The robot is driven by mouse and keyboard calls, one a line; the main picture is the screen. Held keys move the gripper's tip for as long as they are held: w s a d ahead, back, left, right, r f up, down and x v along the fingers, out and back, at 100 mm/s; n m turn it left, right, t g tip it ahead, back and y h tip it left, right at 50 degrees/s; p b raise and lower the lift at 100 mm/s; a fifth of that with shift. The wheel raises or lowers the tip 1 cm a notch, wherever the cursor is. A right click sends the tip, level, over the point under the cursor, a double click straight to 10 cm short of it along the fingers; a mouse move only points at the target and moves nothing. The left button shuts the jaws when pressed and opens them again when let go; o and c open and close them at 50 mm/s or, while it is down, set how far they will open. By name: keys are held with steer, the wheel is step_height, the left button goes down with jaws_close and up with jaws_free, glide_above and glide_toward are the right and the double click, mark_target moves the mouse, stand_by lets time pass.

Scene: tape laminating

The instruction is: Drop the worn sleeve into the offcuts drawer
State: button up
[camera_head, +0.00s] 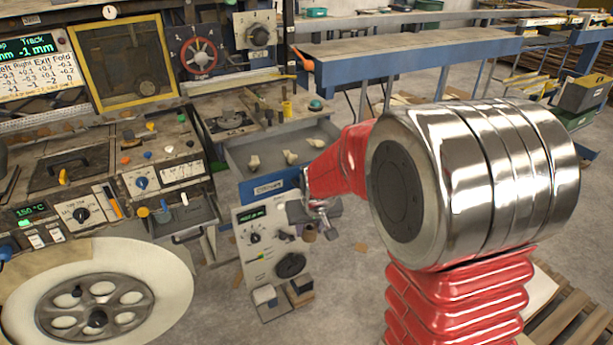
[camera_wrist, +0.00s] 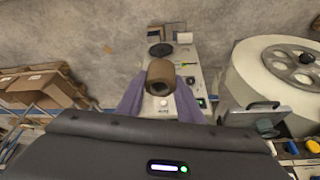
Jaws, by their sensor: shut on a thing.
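The worn sleeve (camera_wrist: 160,76) is a brown, hollow cylinder between the two purple fingers of my gripper (camera_wrist: 160,98) in the wrist view. My gripper is shut on it. In the head view my gripper (camera_head: 322,212) hangs in front of the drawer, with the brown sleeve (camera_head: 309,233) small and partly hidden at its tip. An open grey drawer (camera_head: 262,158) with a blue front (camera_head: 268,187) is just above and behind it, with several pale pieces inside. This looks like the offcuts drawer; its label is too small to read. The sleeve is outside the drawer.
A white control panel (camera_head: 245,222) with knobs is below the drawer. A large pale reel (camera_head: 165,290) stands at the left front. A yellow-framed window (camera_head: 108,100) and dials are behind. A blue bench (camera_head: 410,60) is at the back right. Cardboard boxes (camera_wrist: 45,88) lie left in the wrist view.

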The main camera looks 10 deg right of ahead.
steer(key=shift+d, duration=0.1)
steer(key=s+d+r+m, duration=0.2)
steer(key=s+d+r, duration=0.3)
steer(key=d+r, duration=0.3)
steer(key=s+d+r+m+h, duration=0.1)
steer(key=s+d+r+m, duration=0.1)
steer(key=s+d+r, duration=0.4)
steer(key=s+d+r+m+h, duration=0.1)
steer(key=s+d+r, duration=0.4)
steer(key=d+r, duration=0.6)
steer(key=d+m, duration=0.1)
steer(key=d, duration=0.1)
steer(key=shift+s+d+r+g, duration=0.3)
steer(key=shift+s+d+r, duration=0.05)
steer(key=shift+s+d, duration=0.05)
steer(key=shift+s, duration=0.1)
